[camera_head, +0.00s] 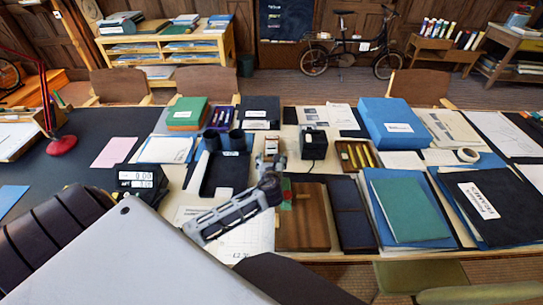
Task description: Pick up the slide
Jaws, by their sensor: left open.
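I cannot make out a slide for certain. My left gripper (262,190) reaches in from the lower left over the front middle of the long table (255,176). It is open, and I see nothing held in it. Its fingertips are just left of a brown wooden board (308,218) with a green patch at its far left corner. A white sheet (245,240) lies partly hidden under the gripper. A small box with a pale label (271,147) stands just beyond the fingertips. My right gripper is out of view.
A dark case (352,215) lies right of the board, then a green folder (407,209) on blue ones. A digital readout (137,180) stands left, and a black block (313,143) behind. A red lamp (62,144) stands far left. The table is crowded.

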